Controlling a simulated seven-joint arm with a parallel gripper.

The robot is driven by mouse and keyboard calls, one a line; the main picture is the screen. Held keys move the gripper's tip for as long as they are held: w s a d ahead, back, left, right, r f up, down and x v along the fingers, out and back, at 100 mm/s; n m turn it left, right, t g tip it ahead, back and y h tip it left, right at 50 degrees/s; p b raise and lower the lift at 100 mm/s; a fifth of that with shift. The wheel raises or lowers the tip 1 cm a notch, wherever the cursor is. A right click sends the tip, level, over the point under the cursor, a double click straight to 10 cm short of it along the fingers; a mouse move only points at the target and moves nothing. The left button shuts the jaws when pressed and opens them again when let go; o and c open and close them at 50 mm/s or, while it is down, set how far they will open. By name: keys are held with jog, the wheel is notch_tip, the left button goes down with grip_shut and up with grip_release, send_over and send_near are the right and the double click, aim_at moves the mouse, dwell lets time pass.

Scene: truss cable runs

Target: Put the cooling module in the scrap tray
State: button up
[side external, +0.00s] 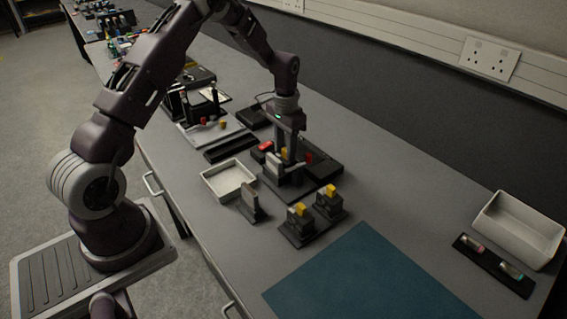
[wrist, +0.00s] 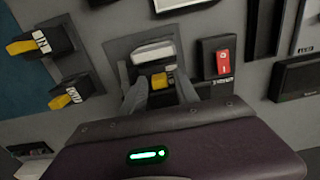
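No label I can read names the cooling module. A grey upright module with a pale top (side external: 273,164) sits in a dark housing, and its pale top also shows in the wrist view (wrist: 153,52). My gripper (side external: 286,157) is over that housing, pointing down. In the wrist view its fingers (wrist: 152,76) are apart, with a yellow tab (wrist: 158,81) between them; contact cannot be told. A similar grey module (side external: 251,203) stands on the bench nearer the camera. Two white trays show: a shallow one (side external: 209,186) beside the housing and a deeper one (side external: 537,250) at far right; which is scrap is unclear.
Two dark blocks with yellow tabs (side external: 300,209) stand in front of the housing. A red rocker switch (wrist: 222,61) is beside it. A blue mat (side external: 370,280) lies clear at the front. A dark strip with two small cylinders (side external: 492,265) lies by the deep tray.

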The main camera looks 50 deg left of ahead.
grip_shut()
jog(key=shift+r, duration=4.5)
